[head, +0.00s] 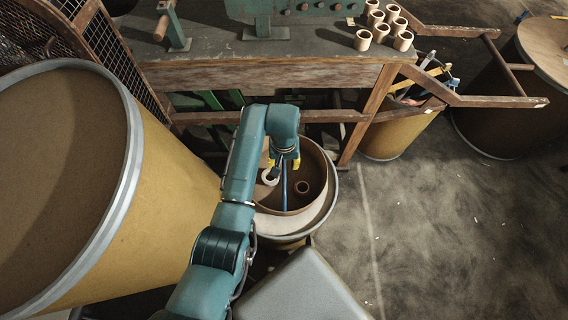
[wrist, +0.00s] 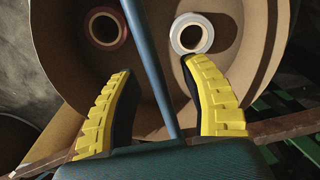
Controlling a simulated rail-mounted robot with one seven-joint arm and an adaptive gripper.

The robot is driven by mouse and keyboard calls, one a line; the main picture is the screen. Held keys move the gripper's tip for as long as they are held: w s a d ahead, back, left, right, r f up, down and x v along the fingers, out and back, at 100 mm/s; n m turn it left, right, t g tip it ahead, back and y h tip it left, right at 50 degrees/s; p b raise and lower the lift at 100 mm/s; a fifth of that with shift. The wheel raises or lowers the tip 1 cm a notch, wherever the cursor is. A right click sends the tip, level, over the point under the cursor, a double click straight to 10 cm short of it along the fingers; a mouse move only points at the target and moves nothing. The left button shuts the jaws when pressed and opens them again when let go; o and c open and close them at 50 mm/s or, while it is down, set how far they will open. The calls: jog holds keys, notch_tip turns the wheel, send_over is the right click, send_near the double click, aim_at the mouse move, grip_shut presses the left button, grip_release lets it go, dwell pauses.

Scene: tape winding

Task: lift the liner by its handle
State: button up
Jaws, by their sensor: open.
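The liner (head: 312,163) is a round tan tub standing inside a drum with a pale rim (head: 292,236); its wall and floor also fill the wrist view (wrist: 228,75). A blue bar (head: 284,186), which looks like its handle, runs across the liner. My gripper (head: 284,162) is over the liner, pointing down. In the wrist view its yellow-backed fingers (wrist: 156,68) are open, one on each side of the bar (wrist: 151,62). I see gaps between bar and fingers. The near end of the bar is hidden behind the gripper body.
A workbench (head: 260,75) with several tan rolls stands behind. A large tilted drum (head: 175,180) is at left, a grey box (head: 305,288) in front. Open floor (head: 440,230) lies at right.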

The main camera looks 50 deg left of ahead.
jog(key=shift+f, duration=0.15)
dwell(0.5)
grip_shut()
